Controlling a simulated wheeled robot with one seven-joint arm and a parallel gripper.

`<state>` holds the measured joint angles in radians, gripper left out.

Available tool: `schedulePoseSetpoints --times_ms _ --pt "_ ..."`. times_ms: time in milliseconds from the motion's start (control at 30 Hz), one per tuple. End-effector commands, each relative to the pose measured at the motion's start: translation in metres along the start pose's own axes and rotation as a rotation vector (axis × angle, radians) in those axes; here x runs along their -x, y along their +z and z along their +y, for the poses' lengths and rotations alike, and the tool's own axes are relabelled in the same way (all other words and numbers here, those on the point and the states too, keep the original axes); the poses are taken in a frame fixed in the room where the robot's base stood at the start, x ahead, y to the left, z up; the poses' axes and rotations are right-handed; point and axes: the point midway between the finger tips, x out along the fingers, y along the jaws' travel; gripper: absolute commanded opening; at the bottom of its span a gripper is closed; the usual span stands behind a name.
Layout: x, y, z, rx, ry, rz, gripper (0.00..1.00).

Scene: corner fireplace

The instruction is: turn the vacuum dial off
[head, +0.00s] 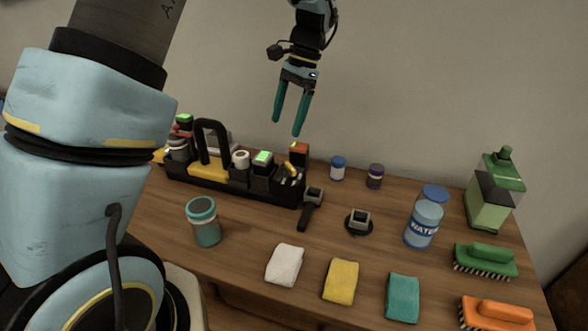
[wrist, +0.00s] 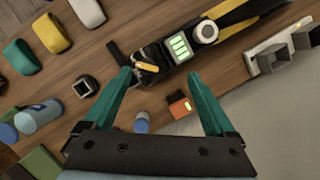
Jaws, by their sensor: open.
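I cannot make out for sure which thing is the vacuum dial. A small round black piece with a grey square top (head: 360,221) lies on the table right of centre; it also shows at left in the wrist view (wrist: 85,87). A black tool with a grey block end (head: 312,196) lies beside the caddy. My gripper (head: 287,134) is open and empty, its two teal fingers pointing down above the right end of the black caddy (head: 207,185). In the wrist view my gripper's fingers (wrist: 160,77) are spread over the caddy end, touching nothing that I can see.
The caddy holds a white roll (head: 241,159) and several gadgets. A teal jar (head: 204,222), white, yellow and teal sponges (head: 340,281), a water bottle (head: 423,224), brushes (head: 486,260) and a green spray bottle (head: 496,190) stand about. The wall is behind.

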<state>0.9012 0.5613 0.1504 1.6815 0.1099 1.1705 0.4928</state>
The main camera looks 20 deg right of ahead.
Motion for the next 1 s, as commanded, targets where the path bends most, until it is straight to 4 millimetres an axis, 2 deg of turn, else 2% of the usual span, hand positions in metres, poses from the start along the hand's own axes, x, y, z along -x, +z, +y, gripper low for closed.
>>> schedulePoseSetpoints --times_ms 33,100,200,367,800,1000 --pt "-0.001 -0.019 0.011 -0.060 -0.017 -0.023 0.90" --pt "0.002 -0.033 0.021 -0.116 -0.030 -0.048 0.90" --pt "0.005 -0.043 0.029 -0.159 -0.040 -0.069 0.90" --pt "-0.004 -0.043 0.030 -0.169 -0.041 -0.076 0.90" --pt "-0.079 -0.037 0.026 -0.167 -0.041 -0.075 0.90" --pt "-0.097 -0.037 0.025 -0.166 -0.041 -0.073 0.90"
